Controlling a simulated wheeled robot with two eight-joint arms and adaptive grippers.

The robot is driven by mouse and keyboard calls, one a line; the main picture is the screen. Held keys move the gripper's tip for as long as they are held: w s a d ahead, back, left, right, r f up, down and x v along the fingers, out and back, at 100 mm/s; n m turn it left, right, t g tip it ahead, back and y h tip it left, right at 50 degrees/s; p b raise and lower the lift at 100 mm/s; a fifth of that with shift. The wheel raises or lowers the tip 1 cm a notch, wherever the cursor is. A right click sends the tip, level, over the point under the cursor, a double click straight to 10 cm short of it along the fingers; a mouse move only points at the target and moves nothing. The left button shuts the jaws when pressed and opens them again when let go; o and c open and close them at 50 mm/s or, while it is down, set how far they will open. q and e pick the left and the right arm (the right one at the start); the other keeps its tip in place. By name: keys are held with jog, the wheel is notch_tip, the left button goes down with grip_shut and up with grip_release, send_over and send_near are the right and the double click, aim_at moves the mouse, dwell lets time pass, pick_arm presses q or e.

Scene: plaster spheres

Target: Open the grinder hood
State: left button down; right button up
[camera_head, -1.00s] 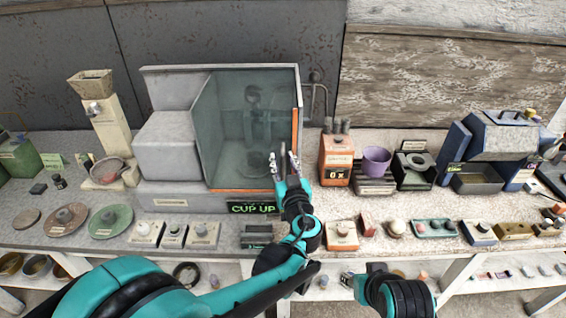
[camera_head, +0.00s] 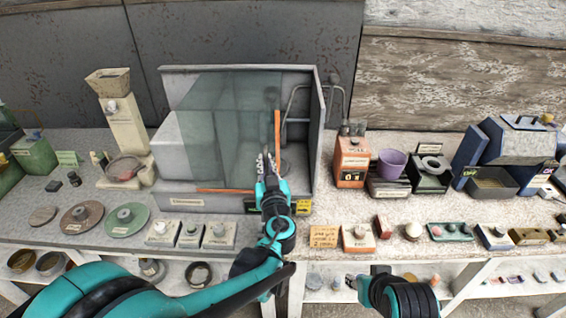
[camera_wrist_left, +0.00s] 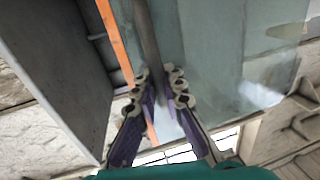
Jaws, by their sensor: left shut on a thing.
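The grinder hood (camera_head: 225,130) is a greenish clear panel with an orange edge strip (camera_head: 277,135), at the front of the grey grinder housing (camera_head: 185,88). It stands partly open, with a gap on its right into the housing. My left gripper (camera_head: 267,163) is at the hood's right edge. In the left wrist view, the left gripper (camera_wrist_left: 160,85) is shut on a grey upright bar, the hood handle (camera_wrist_left: 147,35), beside the orange strip. My right arm (camera_head: 400,295) shows at the lower right; its fingers cannot be made out clearly.
A bent metal pipe (camera_head: 290,105) shows inside the gap. An orange box (camera_head: 352,160) and a purple cup (camera_head: 391,163) stand right of the grinder. Small switch blocks (camera_head: 190,234) line the bench front left of my arm. A cream hopper machine (camera_head: 125,135) stands left.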

pick_arm(q)
jog(key=a, duration=1.4)
jog(key=shift+a, duration=0.35)
jog(key=c, duration=1.6)
grip_release()
send_near(214, 154)
jog(key=s, duration=0.3)
jog(key=s+d, duration=0.1)
jog(key=s, duration=0.1)
jog(key=shift+s+d, duration=0.15)
jog(key=shift+s, duration=0.25)
